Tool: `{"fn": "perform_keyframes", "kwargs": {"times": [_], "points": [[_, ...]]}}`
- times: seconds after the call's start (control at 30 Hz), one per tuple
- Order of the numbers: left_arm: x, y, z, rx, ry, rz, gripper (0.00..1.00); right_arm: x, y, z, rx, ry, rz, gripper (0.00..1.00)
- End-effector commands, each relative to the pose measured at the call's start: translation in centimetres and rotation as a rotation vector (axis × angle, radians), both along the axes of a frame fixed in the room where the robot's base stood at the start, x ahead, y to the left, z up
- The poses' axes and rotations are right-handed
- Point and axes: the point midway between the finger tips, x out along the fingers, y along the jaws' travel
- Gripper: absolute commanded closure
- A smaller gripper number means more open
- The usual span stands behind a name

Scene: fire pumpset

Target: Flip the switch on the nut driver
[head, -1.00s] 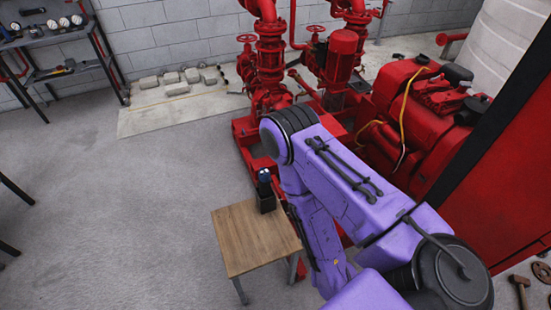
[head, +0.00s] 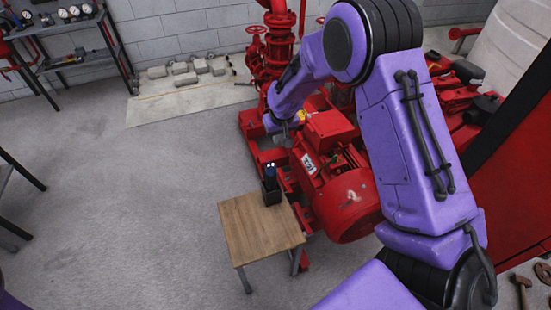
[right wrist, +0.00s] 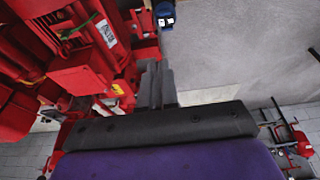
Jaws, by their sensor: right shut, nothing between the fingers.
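The nut driver (head: 270,172) is a small dark blue and black tool, upright in a black holder (head: 271,193) on a small wooden table (head: 240,238). In the right wrist view the blue nut driver (right wrist: 165,12) is at the top edge, partly cut off. Its switch is too small to make out. In the right wrist view the grey fingers (right wrist: 157,68) are together and empty. My left gripper is out of view.
A red motor (head: 335,185) and red pipework (head: 278,45) stand close behind and right of the table. A shelf (head: 75,58) with gauges is at the back left. Grey blocks (head: 185,78) lie by the wall. The floor left of the table is clear.

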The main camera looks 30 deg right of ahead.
Motion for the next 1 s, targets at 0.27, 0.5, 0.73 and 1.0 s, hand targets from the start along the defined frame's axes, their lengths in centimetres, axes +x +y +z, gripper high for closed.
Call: {"fn": "perform_keyframes", "kwargs": {"times": [0.27, 0.5, 0.73, 1.0], "points": [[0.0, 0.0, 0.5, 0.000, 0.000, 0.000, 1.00, 0.5, -0.2, -2.4, 0.001, 0.005, 0.000, 1.00], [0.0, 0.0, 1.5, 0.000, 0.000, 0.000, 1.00, 1.9, -0.5, -7.4, 0.000, 0.005, 0.000, 1.00], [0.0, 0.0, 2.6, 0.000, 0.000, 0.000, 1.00, 2.6, -0.7, -11.6, 0.001, 0.004, -0.001, 1.00], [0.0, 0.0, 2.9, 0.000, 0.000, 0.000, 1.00, 2.7, -0.7, -13.7, 0.000, 0.001, 0.001, 1.00]]}}
